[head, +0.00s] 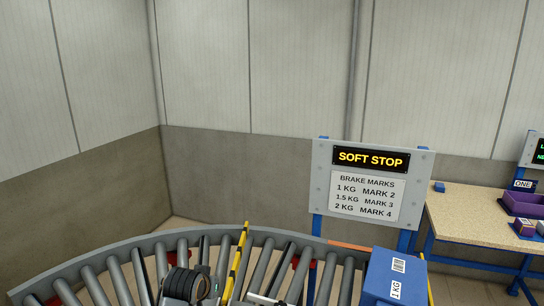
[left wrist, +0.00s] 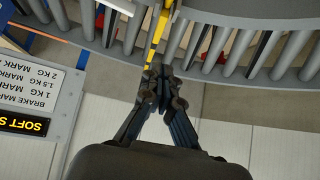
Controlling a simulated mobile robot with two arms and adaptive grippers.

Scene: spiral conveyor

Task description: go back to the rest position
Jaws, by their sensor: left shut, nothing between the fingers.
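My left gripper (left wrist: 162,78) is shut and empty in the left wrist view, its fingertips together near the end of a yellow and black striped bar (left wrist: 160,22). I cannot tell whether they touch it. In the head view the striped bar (head: 238,262) rises across the roller conveyor (head: 95,258), and part of my left arm shows at the bottom edge. My right gripper is not in view.
A blue box (head: 385,288) labelled 1 KG is at the conveyor's right end. A SOFT STOP sign (head: 322,180) listing brake marks stands behind it. A workbench (head: 468,205) with a purple bin (head: 522,207) is at the right. Walls close off the back.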

